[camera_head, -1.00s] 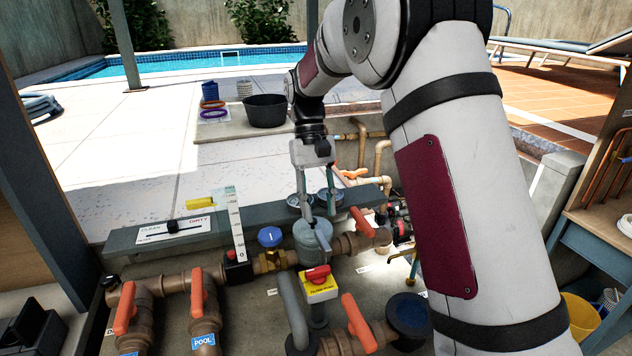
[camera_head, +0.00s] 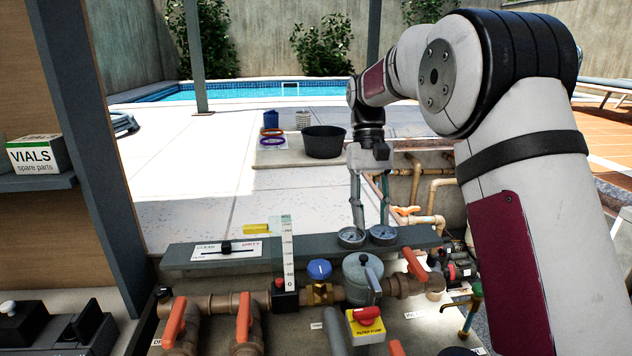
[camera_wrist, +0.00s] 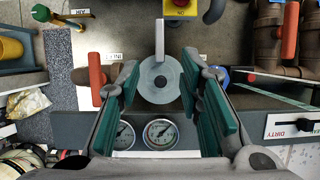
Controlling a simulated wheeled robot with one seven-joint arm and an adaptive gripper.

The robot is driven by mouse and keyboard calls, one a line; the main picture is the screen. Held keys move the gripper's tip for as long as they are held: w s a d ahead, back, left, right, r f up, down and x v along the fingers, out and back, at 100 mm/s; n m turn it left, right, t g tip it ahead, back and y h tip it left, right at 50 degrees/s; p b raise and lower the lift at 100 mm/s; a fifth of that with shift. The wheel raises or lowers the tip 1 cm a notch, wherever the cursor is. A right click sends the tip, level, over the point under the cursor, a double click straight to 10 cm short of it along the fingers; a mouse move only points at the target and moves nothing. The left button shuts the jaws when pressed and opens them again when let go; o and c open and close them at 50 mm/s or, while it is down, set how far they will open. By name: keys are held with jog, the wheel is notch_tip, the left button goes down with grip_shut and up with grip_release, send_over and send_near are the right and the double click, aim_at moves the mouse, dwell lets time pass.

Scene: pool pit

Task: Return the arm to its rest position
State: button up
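My gripper (camera_head: 371,226) is open and empty, fingers pointing down. In the head view its tips overlap the two pressure gauges (camera_head: 383,235) and sit above the grey round valve (camera_head: 355,290) with a lever. In the wrist view the gripper (camera_wrist: 160,72) shows two teal-padded fingers spread wide. The grey valve (camera_wrist: 151,92) lies below and between them, with clear space around the tips. The gauges show near the bottom of that view (camera_wrist: 160,133). My arm reaches out bent, its elbow raised at the right of the head view.
Brown pipes with orange handles (camera_head: 242,318), a blue-capped brass valve (camera_head: 319,270) and a yellow-red switch (camera_head: 366,325) surround the valve. A clean/dirty scale (camera_head: 226,250) lies on the grey ledge. A vials box (camera_head: 38,154) is on a shelf. Open paving lies behind.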

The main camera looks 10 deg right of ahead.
jog(key=s+r+t, duration=0.5)
jog(key=s+r, duration=0.3)
jog(key=s, duration=0.6)
jog(key=s+f+t, duration=0.4)
jog(key=s, duration=1)
jog(key=shift+s+f+t, duration=0.2)
jog(key=shift+s+t, duration=0.1)
jog(key=shift+s, duration=0.05)
jog(key=shift+o, duration=0.4)
